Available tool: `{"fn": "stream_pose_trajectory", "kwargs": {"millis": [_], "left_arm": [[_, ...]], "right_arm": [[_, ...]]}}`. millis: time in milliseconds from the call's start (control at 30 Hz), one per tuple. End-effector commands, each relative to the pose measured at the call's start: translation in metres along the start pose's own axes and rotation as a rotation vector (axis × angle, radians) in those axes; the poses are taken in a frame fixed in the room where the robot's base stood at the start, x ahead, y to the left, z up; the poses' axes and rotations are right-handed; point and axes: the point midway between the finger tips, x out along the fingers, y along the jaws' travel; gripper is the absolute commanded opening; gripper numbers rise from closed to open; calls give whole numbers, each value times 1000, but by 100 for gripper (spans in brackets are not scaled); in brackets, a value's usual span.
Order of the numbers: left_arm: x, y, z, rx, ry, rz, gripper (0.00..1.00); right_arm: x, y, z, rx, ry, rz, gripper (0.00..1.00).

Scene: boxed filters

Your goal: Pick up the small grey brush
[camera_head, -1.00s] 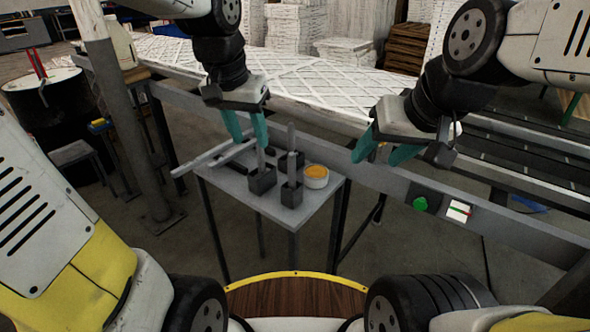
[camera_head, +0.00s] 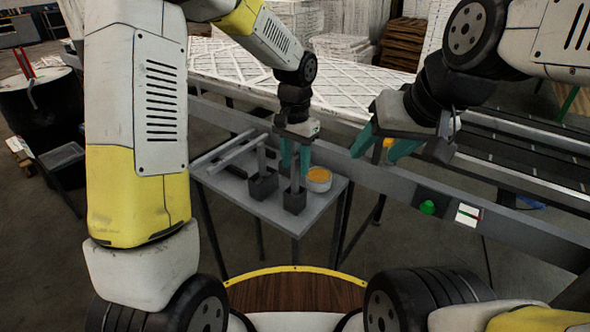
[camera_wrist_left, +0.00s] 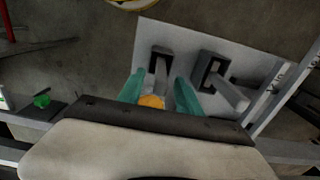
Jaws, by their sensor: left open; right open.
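Two grey brush-like tools with dark square blocks and upright handles stand on a small grey table (camera_head: 272,214). The smaller one (camera_head: 294,201) is nearer the table's front right; it shows in the left wrist view (camera_wrist_left: 161,66). The larger one (camera_head: 263,187) stands just left of it. My left gripper (camera_head: 295,166) is open, pointing down above the smaller tool. In the left wrist view its teal fingers (camera_wrist_left: 158,90) lie either side of that tool's handle; I cannot tell whether they touch it. My right gripper (camera_head: 384,148) is open and empty, right of the table.
A tin with yellow-orange contents (camera_head: 318,179) stands close right of the left gripper. A grey T-shaped tool (camera_head: 228,151) lies at the table's back left. Behind runs a conveyor rail with a green button (camera_head: 428,208) and white lattice panels (camera_head: 350,85).

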Motion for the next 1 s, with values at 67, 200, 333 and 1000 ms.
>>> {"fn": "stream_pose_trajectory", "kwargs": {"millis": [67, 200, 333, 1000], "left_arm": [[14, 0, 1, 0, -5, 1, 42], [27, -1, 1, 0, -2, 0, 42], [29, -1, 1, 0, -1, 0, 42], [28, -1, 0, -1, 0, 0, 0]], "right_arm": [[0, 0, 0, 0, 0, 0, 55], [0, 0, 0, 0, 0, 0, 55], [0, 0, 0, 0, 0, 0, 55], [0, 0, 0, 0, 0, 0, 55]]}}
